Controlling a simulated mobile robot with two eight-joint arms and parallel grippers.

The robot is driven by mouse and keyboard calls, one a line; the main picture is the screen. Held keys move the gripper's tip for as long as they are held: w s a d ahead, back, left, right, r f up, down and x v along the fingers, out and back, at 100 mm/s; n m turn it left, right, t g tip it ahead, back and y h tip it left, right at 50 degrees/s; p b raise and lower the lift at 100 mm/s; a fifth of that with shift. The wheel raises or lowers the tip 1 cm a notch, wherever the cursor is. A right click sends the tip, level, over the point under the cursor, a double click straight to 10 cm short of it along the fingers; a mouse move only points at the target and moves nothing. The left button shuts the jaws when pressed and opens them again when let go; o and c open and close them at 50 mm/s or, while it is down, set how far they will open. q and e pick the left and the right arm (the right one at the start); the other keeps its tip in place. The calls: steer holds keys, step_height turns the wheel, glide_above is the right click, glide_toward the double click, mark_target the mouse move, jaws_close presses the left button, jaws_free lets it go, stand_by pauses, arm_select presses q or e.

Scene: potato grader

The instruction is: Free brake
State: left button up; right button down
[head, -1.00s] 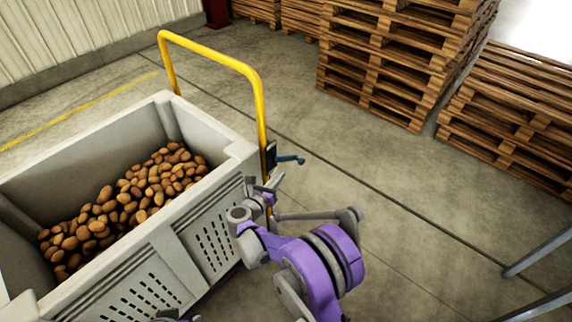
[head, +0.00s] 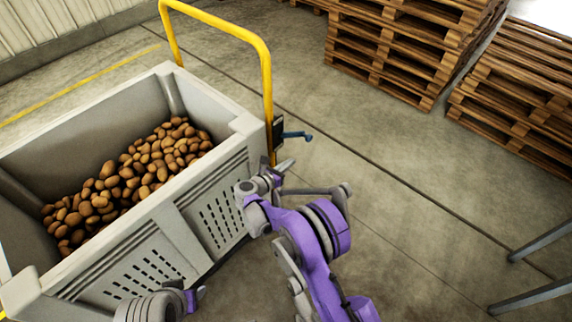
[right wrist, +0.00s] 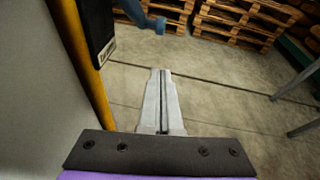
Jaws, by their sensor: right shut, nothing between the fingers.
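The brake lever (head: 297,135) is a small blue handle sticking out to the right from a black plate (head: 278,132) on the yellow push handle's post. In the right wrist view the lever (right wrist: 142,14) is at the top, beside the black labelled housing (right wrist: 95,32). My right gripper (head: 287,165) is just below the lever, close to the post and the crate corner. Its fingers (right wrist: 160,100) are together and empty, apart from the lever. Part of my left gripper (head: 195,297) shows at the bottom of the head view; its jaws are unclear.
The grey crate (head: 218,152) of potatoes (head: 130,180) fills the left side, with the yellow push handle (head: 222,25) at its far end. Wooden pallet stacks (head: 385,60) stand at the back right. Grey metal legs (head: 540,241) are at lower right. The floor between is clear.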

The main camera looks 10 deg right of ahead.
steer(key=w+d, duration=0.6)
steer(key=shift+w+d+b, duration=0.15)
steer(key=shift+d+b, duration=0.05)
steer(key=shift+b, duration=0.25)
